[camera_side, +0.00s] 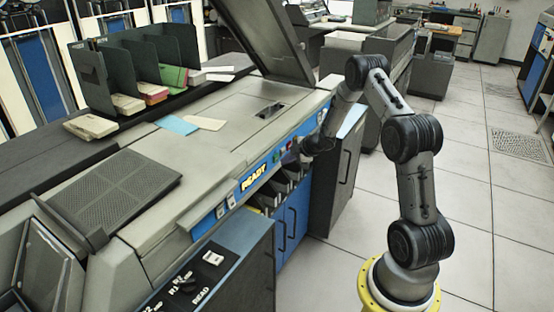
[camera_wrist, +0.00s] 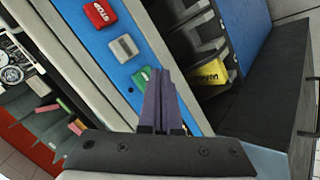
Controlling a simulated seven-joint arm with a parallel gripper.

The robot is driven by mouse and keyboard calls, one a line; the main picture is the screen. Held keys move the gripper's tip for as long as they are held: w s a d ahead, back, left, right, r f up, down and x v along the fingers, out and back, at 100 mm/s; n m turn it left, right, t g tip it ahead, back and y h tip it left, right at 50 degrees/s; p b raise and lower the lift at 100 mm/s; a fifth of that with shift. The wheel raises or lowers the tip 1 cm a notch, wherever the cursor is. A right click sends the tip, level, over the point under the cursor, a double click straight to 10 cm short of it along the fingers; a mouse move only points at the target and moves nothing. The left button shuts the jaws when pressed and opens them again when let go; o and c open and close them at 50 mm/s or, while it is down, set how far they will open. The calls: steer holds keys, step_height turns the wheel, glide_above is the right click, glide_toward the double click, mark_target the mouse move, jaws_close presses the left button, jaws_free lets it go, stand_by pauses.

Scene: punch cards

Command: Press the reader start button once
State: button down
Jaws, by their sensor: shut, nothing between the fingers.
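The blue control panel (camera_wrist: 107,40) slants across the wrist view and carries a row of buttons. A red button marked STOP (camera_wrist: 100,14) is at the top, a grey button (camera_wrist: 124,48) is below it, and a green button (camera_wrist: 141,75) is lowest. The green button's label cannot be read, and my finger partly covers its right side. My gripper (camera_wrist: 160,78) is shut and empty, its purple fingers together beside the green button. Whether they touch it cannot be told. In the side view my gripper (camera_side: 294,158) is at the front of the panel.
Dark card pockets (camera_wrist: 205,47) lie right of the panel, with a yellow card block (camera_wrist: 208,73) in one. In the side view, a READY sign (camera_side: 254,176) is on the machine's front, blue cabinet doors (camera_side: 293,220) are below, and the floor (camera_side: 480,190) at right is clear.

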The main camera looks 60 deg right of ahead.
steer(key=shift+w, duration=0.1)
steer(key=shift+w, duration=0.35)
